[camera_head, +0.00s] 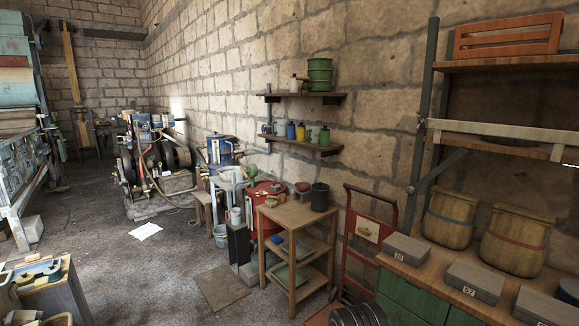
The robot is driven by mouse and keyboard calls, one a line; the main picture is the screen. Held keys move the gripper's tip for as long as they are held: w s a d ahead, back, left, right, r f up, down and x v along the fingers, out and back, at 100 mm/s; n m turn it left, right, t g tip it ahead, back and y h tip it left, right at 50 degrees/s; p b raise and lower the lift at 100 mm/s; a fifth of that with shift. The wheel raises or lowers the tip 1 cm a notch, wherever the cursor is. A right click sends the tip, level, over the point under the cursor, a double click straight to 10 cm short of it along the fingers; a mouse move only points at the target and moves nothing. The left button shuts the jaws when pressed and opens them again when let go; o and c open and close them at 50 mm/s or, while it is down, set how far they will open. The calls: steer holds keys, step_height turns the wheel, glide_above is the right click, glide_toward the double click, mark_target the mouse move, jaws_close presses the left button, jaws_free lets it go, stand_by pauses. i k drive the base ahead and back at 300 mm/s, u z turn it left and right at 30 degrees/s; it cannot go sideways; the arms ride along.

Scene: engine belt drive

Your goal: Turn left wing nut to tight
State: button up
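An engine (152,165) with blue parts, hoses and dark wheels stands on a low base at the back left, by the stone wall. It is far off and small in the head view. I cannot make out the left wing nut or a belt on it at this size. My gripper does not show in this view.
A wooden shelf cart (296,214) and a red hand truck (368,240) stand along the right wall. A workbench (408,262) with grey boxes and two baskets is at the right. A paper sheet (145,231) lies on the floor before the engine. The middle floor is mostly open.

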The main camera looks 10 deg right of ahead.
mark_target(421, 122)
steer(key=u, duration=0.4)
steer(key=i, duration=1.8)
steer(key=z, duration=1.1)
steer(key=i, duration=0.95)
steer(key=z, duration=0.8)
